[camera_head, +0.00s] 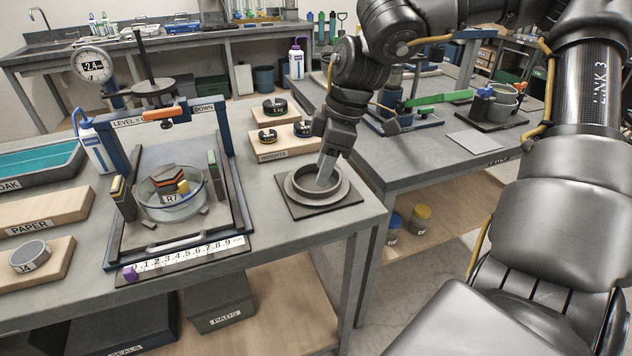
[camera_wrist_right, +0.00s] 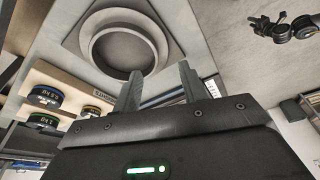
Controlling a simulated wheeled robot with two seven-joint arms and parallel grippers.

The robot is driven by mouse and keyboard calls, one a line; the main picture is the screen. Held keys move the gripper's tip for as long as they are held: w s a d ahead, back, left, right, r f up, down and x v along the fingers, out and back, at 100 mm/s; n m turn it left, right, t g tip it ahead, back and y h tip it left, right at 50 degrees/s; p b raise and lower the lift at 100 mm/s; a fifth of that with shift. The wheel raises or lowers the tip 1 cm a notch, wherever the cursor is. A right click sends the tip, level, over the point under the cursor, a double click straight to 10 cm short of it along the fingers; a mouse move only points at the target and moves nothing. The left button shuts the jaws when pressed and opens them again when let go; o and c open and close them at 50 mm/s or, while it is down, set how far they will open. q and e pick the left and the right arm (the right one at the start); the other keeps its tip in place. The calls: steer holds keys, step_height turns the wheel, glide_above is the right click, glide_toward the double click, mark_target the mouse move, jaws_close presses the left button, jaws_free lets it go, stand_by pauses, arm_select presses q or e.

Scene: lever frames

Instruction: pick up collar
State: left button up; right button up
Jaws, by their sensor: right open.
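The collar (camera_head: 308,201) is a grey metal ring with a wide flange, lying flat on a dark square pad (camera_head: 295,211) near the table's right corner. My right gripper (camera_head: 326,170) is over the collar, pointing down; in the head view its fingers overlap the ring's opening. In the right wrist view the collar (camera_wrist_right: 93,50) shows beyond the fingertips, and the two fingers of the right gripper (camera_wrist_right: 160,82) stand apart with nothing between them. I cannot tell whether a fingertip touches the ring.
Left of the collar stands a blue frame (camera_head: 236,180) with a glass dish (camera_head: 180,212) and a number scale (camera_head: 190,256). Behind it are wooden weight blocks (camera_head: 270,154). The table around the pad is clear.

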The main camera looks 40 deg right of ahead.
mark_target(315, 200)
steer(key=shift+s+x, duration=0.1)
steer(key=shift+x, duration=1.6)
steer(key=shift+s+x, duration=0.15)
steer(key=shift+x, duration=1.55)
steer(key=shift+d, duration=0.2)
jaws_close()
